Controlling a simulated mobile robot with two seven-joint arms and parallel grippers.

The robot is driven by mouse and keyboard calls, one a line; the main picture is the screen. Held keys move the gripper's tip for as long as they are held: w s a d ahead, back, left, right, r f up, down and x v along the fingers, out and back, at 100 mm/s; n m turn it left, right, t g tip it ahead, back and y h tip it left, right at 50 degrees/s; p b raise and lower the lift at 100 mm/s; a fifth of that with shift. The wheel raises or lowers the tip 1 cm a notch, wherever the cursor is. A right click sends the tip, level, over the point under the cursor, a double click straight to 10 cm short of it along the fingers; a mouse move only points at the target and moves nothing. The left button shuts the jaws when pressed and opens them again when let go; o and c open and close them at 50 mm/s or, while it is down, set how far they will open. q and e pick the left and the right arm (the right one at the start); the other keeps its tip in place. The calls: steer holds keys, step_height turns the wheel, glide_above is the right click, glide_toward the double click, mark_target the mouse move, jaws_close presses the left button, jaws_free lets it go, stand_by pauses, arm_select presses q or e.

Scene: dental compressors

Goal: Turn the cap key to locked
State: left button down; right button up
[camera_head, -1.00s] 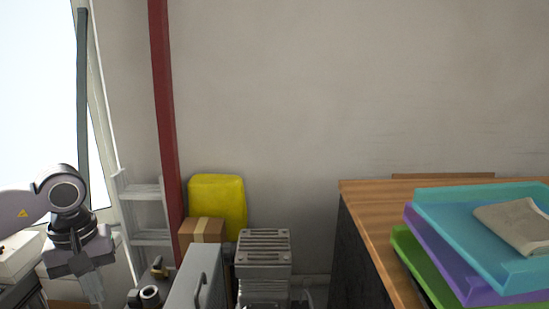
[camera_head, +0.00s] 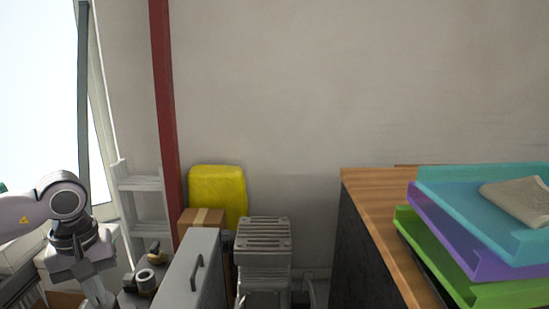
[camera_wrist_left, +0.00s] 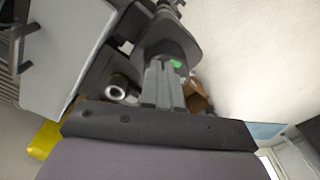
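My left gripper (camera_head: 98,292) points down at the lower left of the head view, left of the small compressor fittings. In the left wrist view its two fingers (camera_wrist_left: 163,84) lie side by side at the middle, shut or nearly so. Just beyond the fingertips is a dark rounded part (camera_wrist_left: 168,45) with a green mark (camera_wrist_left: 176,63). I cannot tell whether the fingers touch it. I cannot make out the cap key for certain. A black fitting with a pale ring (camera_head: 146,279) stands right of the gripper; it also shows in the wrist view (camera_wrist_left: 116,92). My right gripper is not clearly seen.
A grey cabinet with a handle (camera_head: 193,273) stands close right of the fittings. A ribbed grey unit (camera_head: 264,238), a cardboard box (camera_head: 201,222) and a yellow container (camera_head: 219,190) are behind. A wooden-topped counter (camera_head: 369,196) with stacked trays (camera_head: 453,235) is at right.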

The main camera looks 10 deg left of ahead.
arm_select(q)
steer(key=shift+s+f, duration=0.2)
steer(key=shift+f, duration=0.4)
steer(key=shift+w+a, duration=0.1)
steer(key=shift+a, duration=0.25)
steer(key=shift+s+a, duration=0.5)
steer(key=shift+a, duration=0.05)
steer(key=shift+a+f, duration=0.1)
steer(key=shift+a, duration=0.35)
steer(key=shift+s+d, duration=0.1)
steer(key=shift+d, duration=0.05)
steer(key=shift+s+d+r, duration=0.1)
steer(key=shift+s+r, duration=0.15)
steer(key=shift+r, duration=0.05)
step_height(320, 180, up, 6)
steer(key=p, duration=0.4)
steer(key=shift+d, duration=0.1)
